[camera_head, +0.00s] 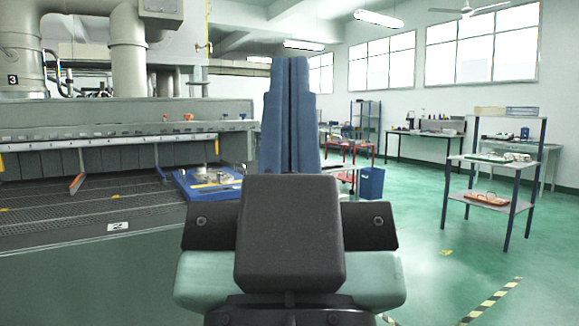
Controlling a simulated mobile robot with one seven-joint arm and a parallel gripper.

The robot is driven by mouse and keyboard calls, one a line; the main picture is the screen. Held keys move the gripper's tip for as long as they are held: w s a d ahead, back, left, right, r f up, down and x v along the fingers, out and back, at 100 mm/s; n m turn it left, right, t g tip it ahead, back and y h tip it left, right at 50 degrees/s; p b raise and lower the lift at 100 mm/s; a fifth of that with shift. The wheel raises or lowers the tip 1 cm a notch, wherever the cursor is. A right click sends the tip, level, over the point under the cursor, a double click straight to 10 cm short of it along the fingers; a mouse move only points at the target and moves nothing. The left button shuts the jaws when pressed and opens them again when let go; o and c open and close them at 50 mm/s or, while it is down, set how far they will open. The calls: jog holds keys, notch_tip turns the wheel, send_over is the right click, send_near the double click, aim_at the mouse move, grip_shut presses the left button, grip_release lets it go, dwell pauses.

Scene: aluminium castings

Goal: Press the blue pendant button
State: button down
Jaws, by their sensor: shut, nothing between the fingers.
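My gripper (289,66) fills the middle of the head view, in the foreground. Its two long blue fingers point up and lie side by side, shut with nothing between them. Its dark grey body and pale green part show below. I cannot make out a pendant or a blue button anywhere in this view. My fingers and the gripper body hide the middle of the room behind them.
A long grey machine with a mesh bed (70,215) stands at left. A blue tray (190,194) holding metal parts lies at its right end. A shelf rack (530,180) stands at right, with workbenches (430,133) behind. Green floor (430,235) is open at right.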

notch_tip(320, 180, up, 21)
jog(key=p, duration=2)
jog(key=shift+f, duration=0.15)
jog(key=shift+f, duration=0.1)
jog(key=shift+w, duration=0.15)
